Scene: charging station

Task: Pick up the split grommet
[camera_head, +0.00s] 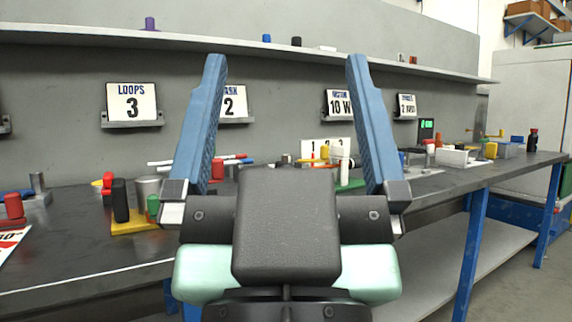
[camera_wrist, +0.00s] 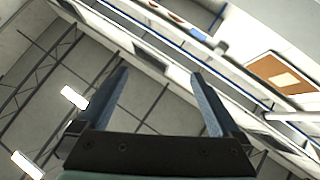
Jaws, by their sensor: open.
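My gripper (camera_head: 287,125) is open and empty, with its two blue fingers spread wide and pointing up in front of the workbench. It also shows in the wrist view (camera_wrist: 160,92), where its fingers stand against the ceiling and upper walls. I cannot make out the split grommet in either view. Many small parts lie on the bench, and my gripper hides some of the bench behind it.
The dark workbench (camera_head: 85,262) runs across the view with blue legs at right. A black cylinder (camera_head: 120,200) and a grey cylinder (camera_head: 148,192) stand at left. A white box (camera_head: 453,158) is at right. A shelf (camera_head: 110,40) runs along the wall above. Floor at lower right is clear.

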